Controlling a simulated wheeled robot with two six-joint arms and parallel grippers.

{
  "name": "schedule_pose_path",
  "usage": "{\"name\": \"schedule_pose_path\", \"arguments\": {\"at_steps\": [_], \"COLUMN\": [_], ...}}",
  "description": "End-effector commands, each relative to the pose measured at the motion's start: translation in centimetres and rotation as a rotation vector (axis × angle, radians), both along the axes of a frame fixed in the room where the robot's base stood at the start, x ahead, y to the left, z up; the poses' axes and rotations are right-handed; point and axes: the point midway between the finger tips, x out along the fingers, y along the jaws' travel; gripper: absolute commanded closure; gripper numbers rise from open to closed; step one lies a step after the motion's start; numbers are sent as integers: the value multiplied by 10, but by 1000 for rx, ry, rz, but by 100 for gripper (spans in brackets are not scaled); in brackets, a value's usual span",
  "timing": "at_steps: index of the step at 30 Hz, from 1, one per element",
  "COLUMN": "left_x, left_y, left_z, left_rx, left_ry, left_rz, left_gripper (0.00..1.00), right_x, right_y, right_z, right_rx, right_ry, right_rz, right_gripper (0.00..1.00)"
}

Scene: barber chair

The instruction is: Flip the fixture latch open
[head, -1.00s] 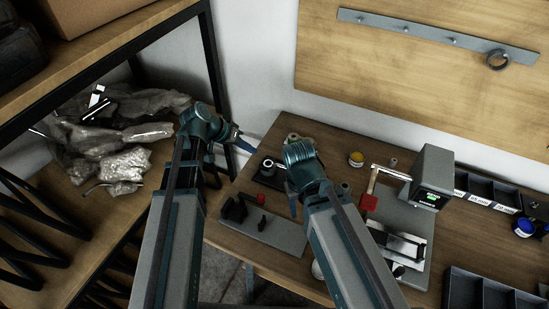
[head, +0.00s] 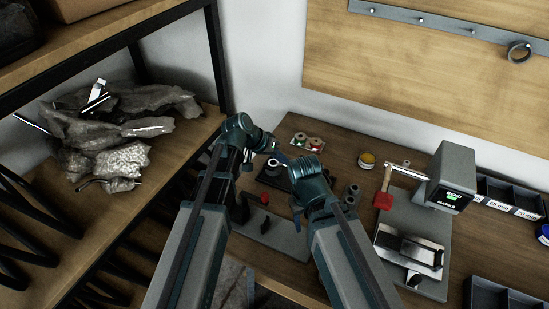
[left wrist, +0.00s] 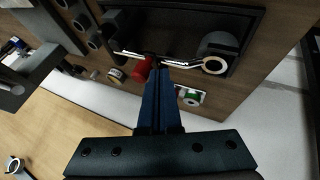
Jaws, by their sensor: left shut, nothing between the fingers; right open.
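The fixture is a dark base (head: 272,181) on the bench, partly hidden by my arms in the head view. In the left wrist view its dark plate (left wrist: 245,22) carries a bright metal lever (left wrist: 180,64) with an eye at one end. A red grip (left wrist: 142,71), apparently the latch handle, sits beside the lever. My left gripper (left wrist: 158,73) is shut and empty, its tips at or very near the lever and red grip; contact is unclear. It also shows in the head view (head: 279,156). My right gripper (head: 296,208) is open, low in front of the fixture, its fingers partly hidden.
A marking machine (head: 452,180) with a red handle (head: 383,201) stands to the right. Spools (head: 314,142) and a yellow tin (head: 367,159) lie behind. A shelf with bags (head: 118,160) stands left.

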Motion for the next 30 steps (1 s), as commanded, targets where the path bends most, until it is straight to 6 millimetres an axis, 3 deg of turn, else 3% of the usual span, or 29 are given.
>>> {"name": "schedule_pose_path", "arguments": {"at_steps": [30], "left_x": [-8], "left_y": [-10], "left_z": [0], "left_rx": [0], "left_ry": [0], "left_rz": [94], "left_gripper": [100], "right_x": [0], "right_y": [0], "right_z": [0], "right_rx": [0], "right_ry": [0], "right_rz": [0], "right_gripper": [50]}}
